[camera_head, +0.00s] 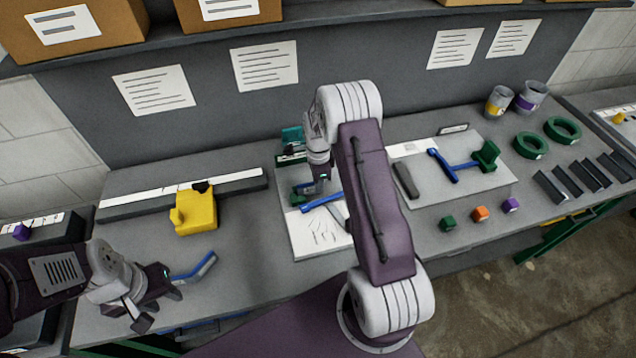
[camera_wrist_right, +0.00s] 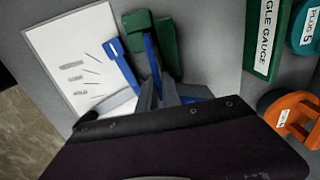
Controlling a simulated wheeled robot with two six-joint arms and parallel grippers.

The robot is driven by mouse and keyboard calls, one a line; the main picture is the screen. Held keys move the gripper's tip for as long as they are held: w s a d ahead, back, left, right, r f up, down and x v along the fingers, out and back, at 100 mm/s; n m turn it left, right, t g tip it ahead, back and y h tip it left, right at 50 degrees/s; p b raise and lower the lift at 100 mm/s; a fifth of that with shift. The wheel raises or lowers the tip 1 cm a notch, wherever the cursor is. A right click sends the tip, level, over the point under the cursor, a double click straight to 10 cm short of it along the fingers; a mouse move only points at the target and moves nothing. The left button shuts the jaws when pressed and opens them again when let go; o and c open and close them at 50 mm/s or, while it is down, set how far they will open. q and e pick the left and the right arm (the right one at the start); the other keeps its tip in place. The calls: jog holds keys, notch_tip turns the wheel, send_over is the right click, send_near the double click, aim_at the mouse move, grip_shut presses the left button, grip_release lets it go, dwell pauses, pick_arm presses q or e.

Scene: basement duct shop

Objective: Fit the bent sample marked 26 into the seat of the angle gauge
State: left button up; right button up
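The green angle gauge (camera_head: 302,189) stands at the top left of the white drawn sheet. In the right wrist view two green blocks (camera_wrist_right: 167,45) flank a narrow gap, and one leg of a blue bent sample (camera_wrist_right: 151,62) lies in it. My right gripper (camera_wrist_right: 158,92) has its grey fingers closed around this sample just outside the gap; it points down at the gauge in the head view (camera_head: 316,186). The sample's number and how deep it sits cannot be seen. Another blue bent piece (camera_wrist_right: 120,62) with a white label lies on the sheet. My left gripper (camera_head: 152,297) is open and empty.
A third blue bent piece (camera_head: 195,268) lies beside my left gripper. A yellow block (camera_head: 196,212) stands at left. A green label block (camera_wrist_right: 265,35), teal plug (camera_wrist_right: 307,32) and orange part (camera_wrist_right: 292,115) are near the gauge.

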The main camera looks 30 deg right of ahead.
jog(key=shift+o, duration=1.2)
notch_tip(320, 180, up, 9)
jog(key=shift+r+b, duration=0.1)
jog(key=shift+b, duration=0.35)
